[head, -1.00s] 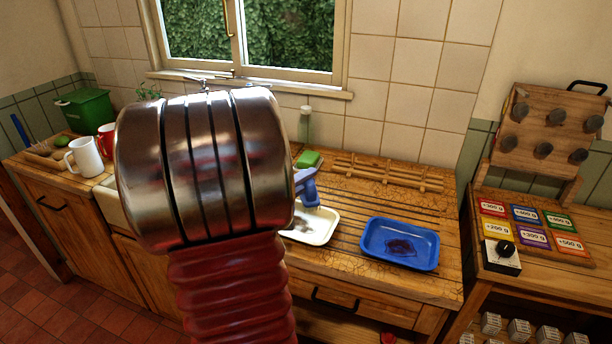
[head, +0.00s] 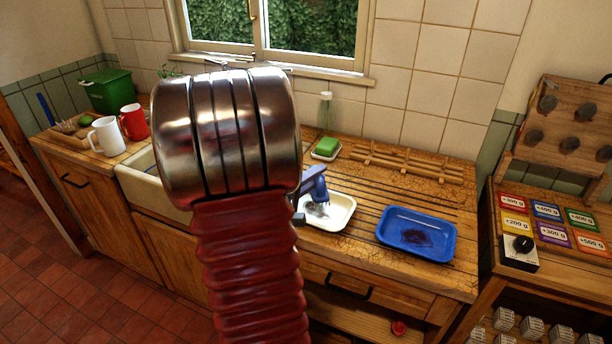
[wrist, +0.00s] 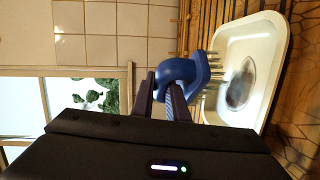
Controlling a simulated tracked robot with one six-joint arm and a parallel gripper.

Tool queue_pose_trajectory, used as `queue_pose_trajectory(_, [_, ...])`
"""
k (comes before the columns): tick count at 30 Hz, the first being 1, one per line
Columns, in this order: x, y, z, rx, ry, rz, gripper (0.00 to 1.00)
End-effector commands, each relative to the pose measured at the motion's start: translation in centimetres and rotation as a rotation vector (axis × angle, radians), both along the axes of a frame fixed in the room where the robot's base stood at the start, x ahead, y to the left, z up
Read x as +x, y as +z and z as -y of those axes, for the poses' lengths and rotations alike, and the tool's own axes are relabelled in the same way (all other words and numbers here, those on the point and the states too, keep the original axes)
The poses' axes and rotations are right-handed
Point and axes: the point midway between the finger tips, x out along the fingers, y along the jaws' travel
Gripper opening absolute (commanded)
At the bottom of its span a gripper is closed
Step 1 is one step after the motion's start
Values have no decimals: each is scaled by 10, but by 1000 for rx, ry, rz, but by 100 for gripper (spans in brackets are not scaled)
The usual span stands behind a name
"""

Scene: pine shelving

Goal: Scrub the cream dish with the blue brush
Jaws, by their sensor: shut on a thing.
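The cream dish (head: 338,212) sits on the wooden drainboard, with a dark stain on its inner floor. It also shows in the wrist view (wrist: 262,48), stain included. My gripper (wrist: 166,92) is shut on the blue brush (wrist: 183,72), whose bristles point toward the dish's stained floor. In the head view the blue brush (head: 319,190) is over the left part of the dish. I cannot tell whether the bristles touch it. My arm hides part of the gripper in the head view.
A blue dish (head: 418,252) with a dark stain lies to the right. A green sponge (head: 326,145) and a wooden rack (head: 405,163) stand behind. White (head: 106,137) and red (head: 133,122) mugs are at left. Weight cards (head: 546,211) lie on the right table.

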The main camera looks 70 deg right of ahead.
Motion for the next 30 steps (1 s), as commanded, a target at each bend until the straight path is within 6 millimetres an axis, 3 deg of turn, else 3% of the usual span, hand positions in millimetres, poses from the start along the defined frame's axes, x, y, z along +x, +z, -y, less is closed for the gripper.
queue_pose_trajectory(8, [92,-8,-28,-8,208,-11,0])
queue_pose_trajectory(14, [163,-14,-63,-17,380,-15,0])
queue_pose_trajectory(23, [259,-26,-135,-22,641,-16,0])
queue_pose_trajectory(30, [323,-35,-207,-25,850,-15,0])
